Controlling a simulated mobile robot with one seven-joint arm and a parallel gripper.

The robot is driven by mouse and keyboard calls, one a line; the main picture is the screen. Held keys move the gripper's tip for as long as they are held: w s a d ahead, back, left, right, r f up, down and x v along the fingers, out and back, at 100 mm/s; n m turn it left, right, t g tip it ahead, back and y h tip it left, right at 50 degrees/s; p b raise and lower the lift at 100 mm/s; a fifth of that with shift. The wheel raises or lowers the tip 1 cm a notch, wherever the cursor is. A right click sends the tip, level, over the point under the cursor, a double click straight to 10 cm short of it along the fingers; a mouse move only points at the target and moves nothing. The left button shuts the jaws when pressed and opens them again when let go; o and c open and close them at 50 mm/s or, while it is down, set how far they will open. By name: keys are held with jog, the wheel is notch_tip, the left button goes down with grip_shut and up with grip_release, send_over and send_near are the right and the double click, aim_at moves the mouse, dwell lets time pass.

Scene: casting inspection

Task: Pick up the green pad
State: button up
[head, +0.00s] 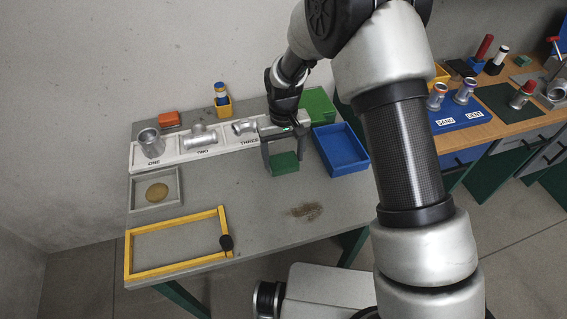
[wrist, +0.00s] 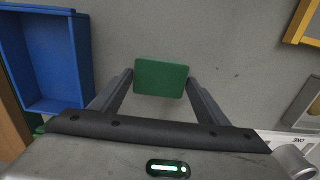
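The green pad (head: 284,163) is a small dark green block near the middle of the grey table, in front of the white strip's right end. My gripper (head: 283,153) points down over it with a finger on either side. In the wrist view, the pad (wrist: 161,77) lies between the two fingertips (wrist: 161,75), nearly square to them. Its sides come very close to the tips. I cannot tell whether the fingers touch and grip it, or whether it rests on the table.
A blue bin (head: 341,149) stands right of my gripper, with a green bin (head: 318,106) behind it. A white strip with metal castings (head: 197,136) runs behind. A grey tray (head: 178,199) and a yellow frame (head: 177,217) lie left. The table front is clear except for a dark smudge (head: 305,211).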

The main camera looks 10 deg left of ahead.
aim_at(284, 160)
jog(key=c, duration=0.5)
notch_tip(284, 160, up, 10)
jog(key=shift+r+p, duration=0.1)
jog(key=shift+p, duration=0.3)
jog(key=shift+c, duration=0.2)
